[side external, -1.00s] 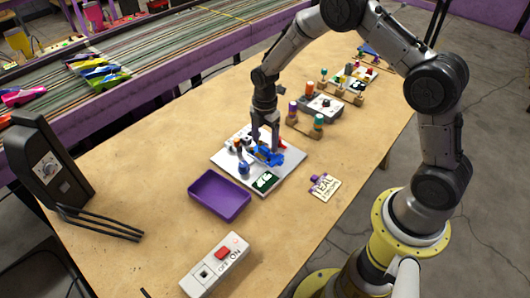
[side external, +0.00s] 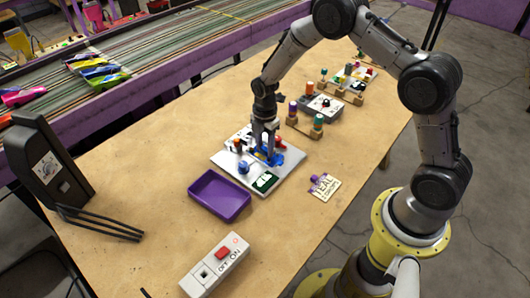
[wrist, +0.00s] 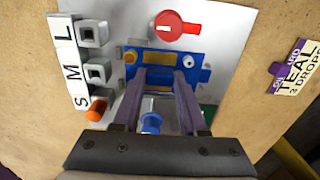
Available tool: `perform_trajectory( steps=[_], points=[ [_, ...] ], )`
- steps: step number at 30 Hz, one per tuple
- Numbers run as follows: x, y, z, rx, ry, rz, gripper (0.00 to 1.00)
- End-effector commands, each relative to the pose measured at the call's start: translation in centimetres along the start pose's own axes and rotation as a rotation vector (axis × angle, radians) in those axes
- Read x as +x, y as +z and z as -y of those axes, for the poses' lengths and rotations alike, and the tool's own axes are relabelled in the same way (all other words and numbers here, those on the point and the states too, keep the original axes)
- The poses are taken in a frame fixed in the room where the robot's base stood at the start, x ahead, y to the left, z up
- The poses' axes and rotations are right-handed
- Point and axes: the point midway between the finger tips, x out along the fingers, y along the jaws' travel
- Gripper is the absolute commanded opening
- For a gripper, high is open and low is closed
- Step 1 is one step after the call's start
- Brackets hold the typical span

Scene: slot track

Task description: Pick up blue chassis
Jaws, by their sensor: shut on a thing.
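The blue chassis (side external: 277,160) is on the white board (side external: 222,160) in the side view, partly hidden by my fingers. In the wrist view the blue chassis (wrist: 196,76) lies across the board, with a yellow-brown strip on top, a yellow knob at its left end and a white round part at its right. My gripper (side external: 266,156) points down at the chassis. In the wrist view the fingertips of my gripper (wrist: 160,75) are shut on the chassis. I cannot tell any gap between chassis and board.
On the board are a red dial (wrist: 178,24), an orange knob (wrist: 96,108), a blue knob (wrist: 150,123) and letter tiles (wrist: 72,70). A purple tray (side external: 219,195), a switch box (side external: 216,264), a TEAL card (side external: 324,186) and a wooden peg rack (side external: 304,125) stand nearby.

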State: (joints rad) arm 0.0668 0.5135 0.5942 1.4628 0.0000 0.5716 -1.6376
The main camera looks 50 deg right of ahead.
Motion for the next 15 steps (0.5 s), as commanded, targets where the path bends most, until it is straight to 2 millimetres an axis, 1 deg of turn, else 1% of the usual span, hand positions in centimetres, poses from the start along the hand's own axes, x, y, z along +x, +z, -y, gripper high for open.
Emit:
perform_trajectory(
  steps=[10, 13, 15],
  points=[
    [-0.3, 0.0, -0.1, 0.000, 0.002, 0.000, 0.00],
    [-0.9, 0.0, -0.1, 0.000, 0.003, 0.000, 0.00],
    [-1.7, 0.0, -0.1, 0.000, 0.005, 0.000, 0.00]
  ],
)
